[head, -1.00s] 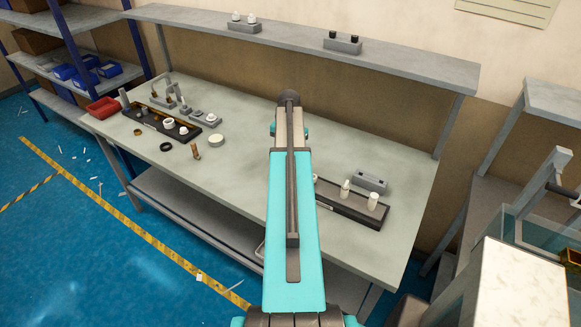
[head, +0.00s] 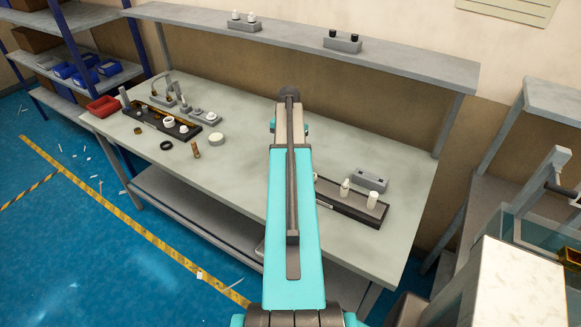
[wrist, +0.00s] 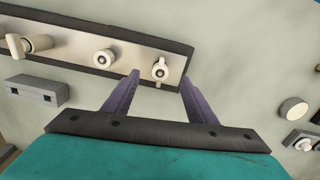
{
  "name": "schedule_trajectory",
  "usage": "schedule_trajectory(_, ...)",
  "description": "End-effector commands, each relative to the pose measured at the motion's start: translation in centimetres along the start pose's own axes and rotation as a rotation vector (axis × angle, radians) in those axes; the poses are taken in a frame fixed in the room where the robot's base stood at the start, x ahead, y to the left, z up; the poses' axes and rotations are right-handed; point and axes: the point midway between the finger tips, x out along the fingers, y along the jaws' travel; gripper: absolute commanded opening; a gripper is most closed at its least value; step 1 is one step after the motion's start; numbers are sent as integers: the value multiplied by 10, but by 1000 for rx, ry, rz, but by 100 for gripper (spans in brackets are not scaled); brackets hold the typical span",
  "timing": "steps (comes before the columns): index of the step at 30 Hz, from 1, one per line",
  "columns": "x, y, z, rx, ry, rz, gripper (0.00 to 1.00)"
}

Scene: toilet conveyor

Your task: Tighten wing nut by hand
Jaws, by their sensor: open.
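The wing nut (wrist: 160,68) is a small pale, winged piece at the right end of a metal-topped dark fixture (wrist: 75,48) in the wrist view. My gripper (wrist: 159,76) is open, with its two purple fingers pointing at the fixture. In the picture, the wing nut lies between the fingertips, with a gap on both sides; I cannot tell the depth. The fixture also shows in the head view (head: 352,206), right of my arm. There, my arm hides the wing nut and my gripper.
A round fitting (wrist: 105,57) and a protruding white cylinder (wrist: 38,43) sit along the same fixture. A grey block (wrist: 37,91) with holes lies beside it. Another fixture (head: 165,122), loose rings and a red bin (head: 103,106) stand on the bench's left. A shelf (head: 310,45) runs above the back.

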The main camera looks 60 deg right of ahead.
Motion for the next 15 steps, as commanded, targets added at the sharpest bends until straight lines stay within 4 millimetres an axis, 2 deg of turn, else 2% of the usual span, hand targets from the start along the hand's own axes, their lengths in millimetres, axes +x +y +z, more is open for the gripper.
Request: schedule_trajectory(15, -26, 0, 0, 0, 1, 0, 52)
